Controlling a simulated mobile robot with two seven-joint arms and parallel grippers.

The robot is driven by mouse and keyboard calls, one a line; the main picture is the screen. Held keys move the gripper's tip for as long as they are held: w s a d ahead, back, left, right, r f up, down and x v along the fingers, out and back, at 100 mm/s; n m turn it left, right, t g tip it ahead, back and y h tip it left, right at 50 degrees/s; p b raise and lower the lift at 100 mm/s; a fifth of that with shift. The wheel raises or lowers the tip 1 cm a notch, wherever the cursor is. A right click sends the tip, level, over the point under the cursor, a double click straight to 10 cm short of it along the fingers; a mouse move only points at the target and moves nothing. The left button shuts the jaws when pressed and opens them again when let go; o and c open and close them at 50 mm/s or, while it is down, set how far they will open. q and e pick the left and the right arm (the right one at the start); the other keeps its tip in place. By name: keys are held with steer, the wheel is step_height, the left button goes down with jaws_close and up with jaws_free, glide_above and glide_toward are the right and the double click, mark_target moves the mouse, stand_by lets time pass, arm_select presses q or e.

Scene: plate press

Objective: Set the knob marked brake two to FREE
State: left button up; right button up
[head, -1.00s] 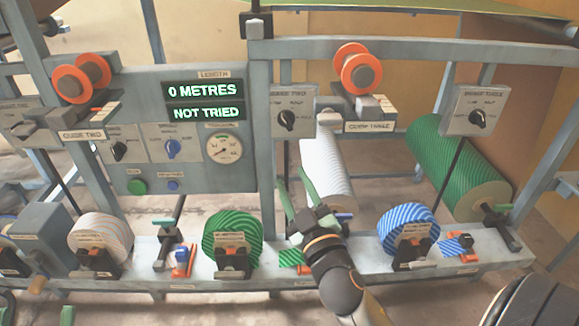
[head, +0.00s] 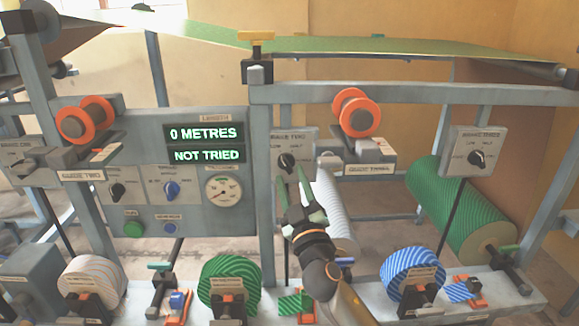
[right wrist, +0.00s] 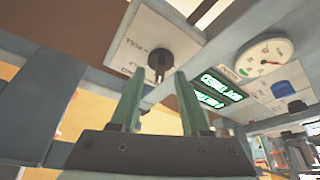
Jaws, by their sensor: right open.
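The brake two panel (head: 304,143) is a pale plate on the frame post, right of the display. Its black knob (head: 287,161) sits low on the panel; its exact setting is too small to read. My right gripper (head: 291,183) is open, with green fingers pointing up just below the knob. In the right wrist view, the knob (right wrist: 160,63) lies ahead of the gap between the two open fingers (right wrist: 157,76), with nothing held. Contact with the knob cannot be told. My left gripper is not in view.
The guide three bracket with an orange-flanged roller (head: 356,112) stands right of the panel. The brake three knob (head: 477,159) is farther right. The display panel (head: 207,146) reads 0 METRES and NOT TRIED. A grey post (head: 264,190) stands just left of my right gripper.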

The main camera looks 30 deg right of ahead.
steer(key=shift+x, duration=1.05)
steer(key=shift+f, duration=0.1)
jaws_close()
